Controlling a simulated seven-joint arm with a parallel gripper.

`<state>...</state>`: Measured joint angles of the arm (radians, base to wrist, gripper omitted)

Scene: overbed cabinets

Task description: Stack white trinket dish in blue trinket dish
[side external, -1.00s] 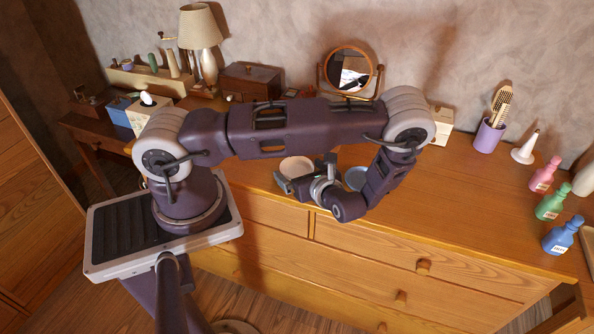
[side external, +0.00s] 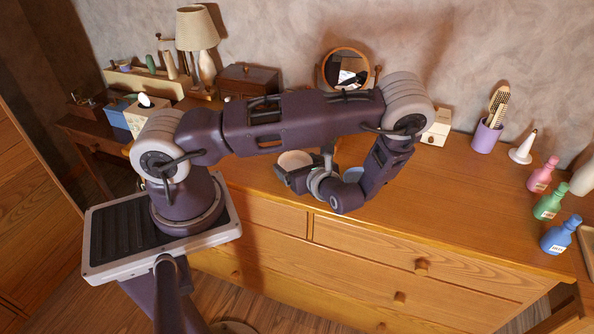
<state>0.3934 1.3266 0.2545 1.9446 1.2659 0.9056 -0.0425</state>
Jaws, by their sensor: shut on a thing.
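The white trinket dish (side external: 294,159) is at my gripper (side external: 290,176), above the left part of the dresser top. My gripper is shut on the white dish, seen from the side with its fingertips partly hidden by the dish and wrist. The blue trinket dish (side external: 352,174) sits on the dresser top to the right, mostly hidden behind my wrist and forearm. The two dishes are apart. How high the white dish is above the wood is hard to tell.
A round mirror (side external: 345,69) and a wooden box (side external: 249,80) stand at the back. A purple brush cup (side external: 487,135), a white cone (side external: 523,148) and pink, green and blue bottles (side external: 560,236) are at the right. The dresser top (side external: 455,200) is clear between.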

